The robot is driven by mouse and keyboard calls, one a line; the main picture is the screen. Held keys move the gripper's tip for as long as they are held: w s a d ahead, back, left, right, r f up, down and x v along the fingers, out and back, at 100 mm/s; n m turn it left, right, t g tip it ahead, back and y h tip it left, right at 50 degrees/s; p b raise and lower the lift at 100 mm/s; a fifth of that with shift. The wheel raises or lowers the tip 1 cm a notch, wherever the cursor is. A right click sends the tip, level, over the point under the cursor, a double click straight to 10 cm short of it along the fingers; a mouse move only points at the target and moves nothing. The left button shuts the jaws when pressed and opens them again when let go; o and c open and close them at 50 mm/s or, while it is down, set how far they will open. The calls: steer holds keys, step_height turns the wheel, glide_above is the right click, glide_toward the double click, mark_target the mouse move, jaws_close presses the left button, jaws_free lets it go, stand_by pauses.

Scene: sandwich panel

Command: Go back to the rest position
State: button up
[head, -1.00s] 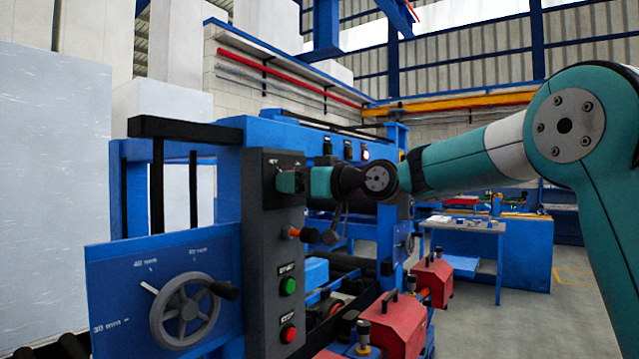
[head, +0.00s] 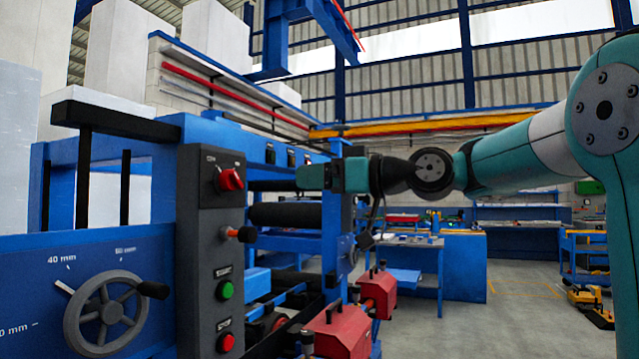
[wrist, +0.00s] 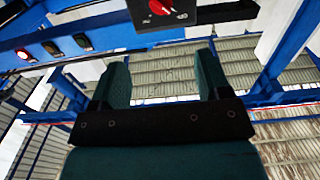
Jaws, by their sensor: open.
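My gripper (head: 310,178) is at the end of my teal arm, in front of the blue machine and to the right of its dark control panel (head: 211,262). It is apart from the panel. In the wrist view my gripper (wrist: 160,82) shows two teal fingers spread apart with nothing between them. The red rotary switch (head: 231,179) on the panel is uncovered in the head view. The red switch also shows at the top of the wrist view (wrist: 161,7), beyond the fingertips.
The panel also carries an orange-tipped lever (head: 245,235), a green button (head: 226,290) and a red button (head: 227,342). A grey handwheel (head: 106,313) is at lower left. Red clamp units (head: 378,292) stand low on the machine. Open floor (head: 470,325) lies at right.

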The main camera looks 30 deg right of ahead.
stand_by(0.4)
steer(key=s+a+f+g+h+p, duration=0.1)
steer(key=s+a+f+g+p, duration=0.2)
steer(key=a+f, duration=0.55)
steer(key=s+a+f+g+h+p, duration=0.1)
steer(key=s+a+f+g+h, duration=0.1)
steer(key=s+f+g, duration=0.3)
steer(key=s+a+f+g+h, duration=0.3)
steer(key=s+f+g, duration=0.3)
steer(key=s+f, duration=0.7)
steer(key=s, duration=0.4)
steer(key=shift+a+f+g+p, duration=0.15)
steer(key=shift+a+g+p, duration=0.1)
steer(key=shift+g+p, duration=0.1)
